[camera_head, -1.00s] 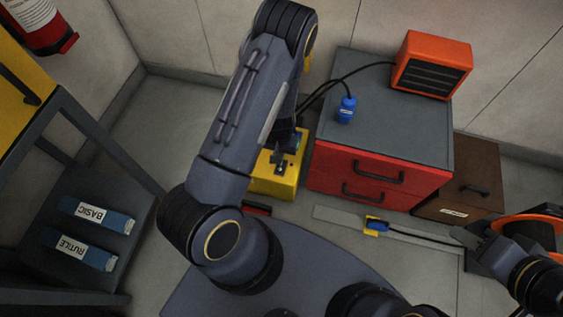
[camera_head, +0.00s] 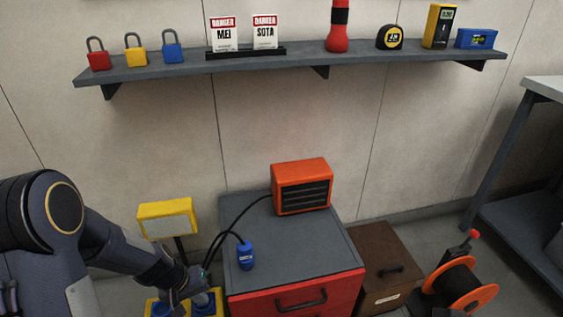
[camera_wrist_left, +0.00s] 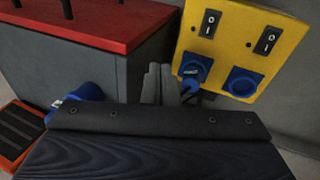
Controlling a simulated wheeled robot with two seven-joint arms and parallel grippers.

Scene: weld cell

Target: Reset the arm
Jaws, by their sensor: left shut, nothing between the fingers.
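My left arm comes in from the lower left of the head view. Its gripper (camera_head: 194,297) points down at the yellow power box (camera_head: 152,307), beside the red drawer cabinet. In the left wrist view the two fingers (camera_wrist_left: 166,84) are together with nothing between them. They are in front of the yellow panel (camera_wrist_left: 228,42), which has two black switches. A blue plug or socket (camera_wrist_left: 195,70) is just beyond the fingertips, and a second blue socket (camera_wrist_left: 243,82) is to its right. I cannot tell whether the fingers touch the panel. My right gripper is out of view.
The grey-topped red cabinet (camera_head: 318,250) carries an orange heater (camera_head: 301,186) and a blue connector (camera_head: 246,255). A yellow lamp (camera_head: 166,218) stands left of it. A brown box (camera_head: 383,262) and an orange reel (camera_head: 463,287) are right. A wall shelf (camera_head: 300,62) holds padlocks and tools.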

